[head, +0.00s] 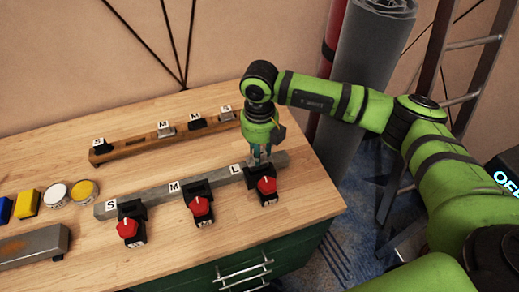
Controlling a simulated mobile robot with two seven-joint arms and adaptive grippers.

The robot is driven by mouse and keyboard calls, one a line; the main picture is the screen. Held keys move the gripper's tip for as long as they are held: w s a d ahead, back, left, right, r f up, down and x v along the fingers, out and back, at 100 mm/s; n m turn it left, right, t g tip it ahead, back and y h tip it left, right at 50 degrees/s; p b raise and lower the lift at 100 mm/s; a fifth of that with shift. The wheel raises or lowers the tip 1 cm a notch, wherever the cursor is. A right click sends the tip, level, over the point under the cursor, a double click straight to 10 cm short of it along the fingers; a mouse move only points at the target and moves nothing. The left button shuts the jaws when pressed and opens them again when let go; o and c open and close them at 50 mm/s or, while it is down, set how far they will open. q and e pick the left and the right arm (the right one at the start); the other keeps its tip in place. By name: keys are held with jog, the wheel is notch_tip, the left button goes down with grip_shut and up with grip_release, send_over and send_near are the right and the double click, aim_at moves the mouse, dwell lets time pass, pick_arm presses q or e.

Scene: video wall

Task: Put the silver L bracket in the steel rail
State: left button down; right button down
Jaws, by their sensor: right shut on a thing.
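The steel rail (156,194) lies across the bench, with labels S, M and L and black clamps with red knobs along its front. My right gripper (261,156) points down over the right end of the rail, beside the L label. It is shut on a small silver piece, the silver L bracket (262,161), which is mostly hidden by the fingers and the clamp. The bracket is at the rail, behind the right-hand clamp (263,188); I cannot tell whether it is fully seated. My left gripper is not in view.
A wooden rack (133,146) with labelled black and silver pieces stands behind the rail. Blue and yellow blocks, round buttons (84,190) and a grey metal bar (32,246) are at the left. Green drawers (240,268) sit below the bench's front edge. A grey roll and ladder stand right.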

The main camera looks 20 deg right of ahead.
jog(key=shift+f, duration=0.1)
dwell(0.3)
jog(key=shift+f+b, duration=0.7)
jog(key=shift+b, duration=0.1)
jog(key=shift+f, duration=0.15)
jog(key=shift+f+b, duration=0.5)
jog(key=shift+b, duration=0.2)
jog(key=shift+f, duration=0.15)
jog(key=shift+f+b, duration=0.65)
jog(key=shift+b, duration=0.05)
